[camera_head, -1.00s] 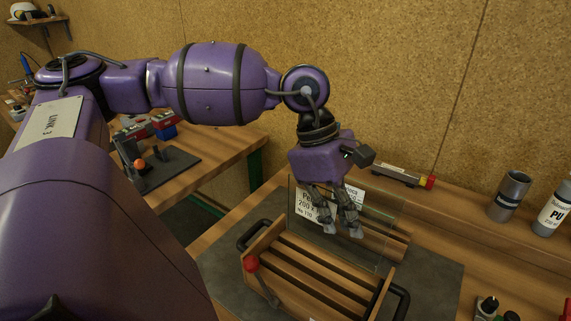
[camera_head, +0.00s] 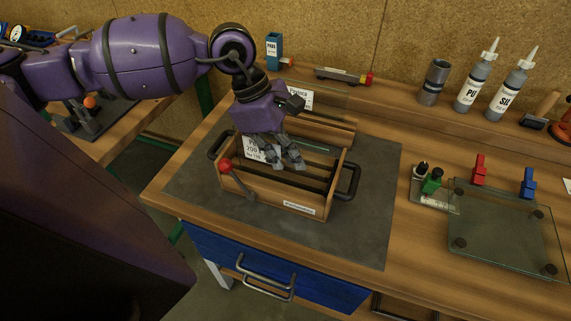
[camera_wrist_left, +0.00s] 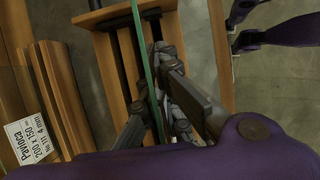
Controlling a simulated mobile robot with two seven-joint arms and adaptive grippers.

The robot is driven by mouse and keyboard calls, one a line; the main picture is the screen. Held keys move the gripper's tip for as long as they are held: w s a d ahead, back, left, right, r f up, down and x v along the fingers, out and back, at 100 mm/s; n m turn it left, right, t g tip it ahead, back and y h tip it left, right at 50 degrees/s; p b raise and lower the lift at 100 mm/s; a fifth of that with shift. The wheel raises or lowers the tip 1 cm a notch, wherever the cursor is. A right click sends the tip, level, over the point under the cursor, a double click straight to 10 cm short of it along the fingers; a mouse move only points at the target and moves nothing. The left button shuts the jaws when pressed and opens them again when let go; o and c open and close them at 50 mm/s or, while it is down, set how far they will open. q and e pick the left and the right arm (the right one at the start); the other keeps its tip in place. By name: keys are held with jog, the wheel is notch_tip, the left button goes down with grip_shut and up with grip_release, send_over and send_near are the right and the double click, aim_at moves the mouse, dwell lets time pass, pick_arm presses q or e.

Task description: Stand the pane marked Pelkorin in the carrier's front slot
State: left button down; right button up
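My left gripper (camera_head: 285,155) has its fingers on both sides of a clear glass pane, near its top edge. The pane's white label (camera_head: 258,150) is partly hidden by the gripper; "Pe", "200" and "110" show. In the left wrist view the pane (camera_wrist_left: 143,60) is a thin green edge between the fingers (camera_wrist_left: 155,115). The pane stands roughly upright, within or just over the wooden carrier (camera_head: 270,192); its lower edge and slot are unclear. The carrier has black end handles and a red-knobbed lever (camera_head: 226,166) at its front left. My right gripper is out of view.
Behind the carrier, another pane labelled Pavloca (camera_head: 300,97) stands in a wooden rack (camera_head: 325,128). The carrier sits on a grey mat (camera_head: 365,190), clear at the right. Further right are a glass plate (camera_head: 505,235), clamps and bottles (camera_head: 474,85).

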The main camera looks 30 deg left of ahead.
aim_at(287, 168)
pick_arm(q)
notch_tip(287, 168, down, 3)
jog(key=shift+f, duration=0.2)
jog(key=c, duration=2.4)
grip_release()
jog(key=shift+s+f, duration=0.1)
jog(key=shift+f, duration=0.15)
jog(key=shift+c, duration=0.2)
jog(key=o, duration=0.5)
jog(key=shift+c, duration=0.2)
jog(key=shift+r, duration=0.1)
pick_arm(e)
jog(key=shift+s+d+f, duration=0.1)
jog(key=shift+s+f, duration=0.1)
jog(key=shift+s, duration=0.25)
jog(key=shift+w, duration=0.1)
pick_arm(q)
jog(key=shift+r, duration=0.2)
jog(key=p+v, duration=0.1)
jog(key=v, duration=0.9)
jog(key=shift+a+r, duration=0.1)
jog(key=shift+r, duration=0.2)
jog(key=shift+s+a+r, duration=0.1)
jog(key=shift+a+r, duration=0.15)
jog(key=shift+r, duration=0.35)
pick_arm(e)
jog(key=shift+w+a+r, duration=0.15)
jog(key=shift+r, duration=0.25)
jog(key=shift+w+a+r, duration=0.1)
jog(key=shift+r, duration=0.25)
